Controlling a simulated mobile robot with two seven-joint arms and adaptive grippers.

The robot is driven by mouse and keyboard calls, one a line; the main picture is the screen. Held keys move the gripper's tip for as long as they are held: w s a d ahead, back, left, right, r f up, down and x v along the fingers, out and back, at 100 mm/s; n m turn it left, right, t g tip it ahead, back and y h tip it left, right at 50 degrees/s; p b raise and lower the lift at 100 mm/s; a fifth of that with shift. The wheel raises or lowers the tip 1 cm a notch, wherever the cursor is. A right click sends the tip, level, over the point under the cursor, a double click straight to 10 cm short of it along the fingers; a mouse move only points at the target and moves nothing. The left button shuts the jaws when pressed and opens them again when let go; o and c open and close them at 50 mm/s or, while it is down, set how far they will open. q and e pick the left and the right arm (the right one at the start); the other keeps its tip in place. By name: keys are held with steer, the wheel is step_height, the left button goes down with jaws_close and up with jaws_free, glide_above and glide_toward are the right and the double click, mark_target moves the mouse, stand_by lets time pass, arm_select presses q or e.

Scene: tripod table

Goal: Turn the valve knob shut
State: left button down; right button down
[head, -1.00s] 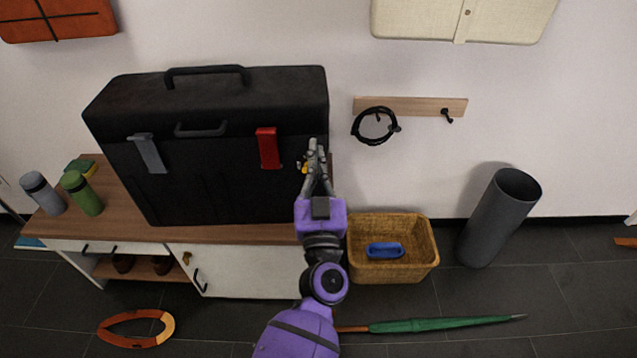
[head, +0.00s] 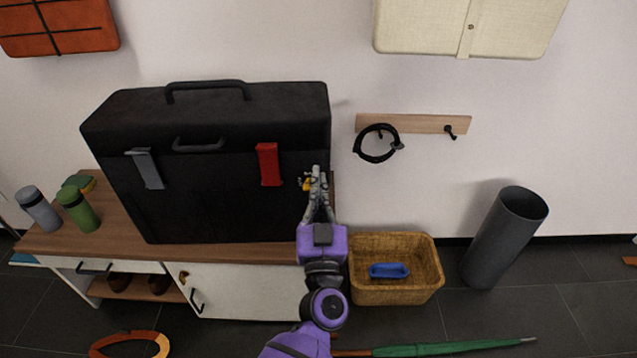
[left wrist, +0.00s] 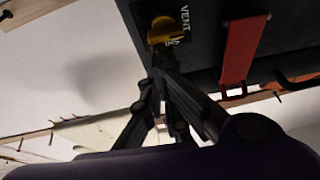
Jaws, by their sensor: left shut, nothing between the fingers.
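The valve knob (head: 307,184) is a small yellow knob on the right end of a large black case (head: 240,205). In the left wrist view the yellow knob (left wrist: 166,30) sits on a dark panel beside the printed word VENT. My left gripper (head: 316,172) is shut and empty, with its fingertips right beside the knob in the head view. In the left wrist view the fingers (left wrist: 160,75) reach up to just below the knob and overlap its lower edge; I cannot tell whether they touch it. My right gripper is not in view.
The case stands on a wooden-topped cabinet (head: 240,253) with two bottles (head: 78,210) at left. A red latch (head: 269,164) is on the case front. A wicker basket (head: 395,296), a grey bin (head: 505,240) and a green umbrella (head: 450,348) are at right.

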arm_select(q)
steer(key=shift+d+m, duration=0.1)
steer(key=shift+m, duration=0.3)
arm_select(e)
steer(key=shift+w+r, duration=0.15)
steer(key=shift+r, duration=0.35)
arm_select(q)
steer(key=shift+p, duration=0.5)
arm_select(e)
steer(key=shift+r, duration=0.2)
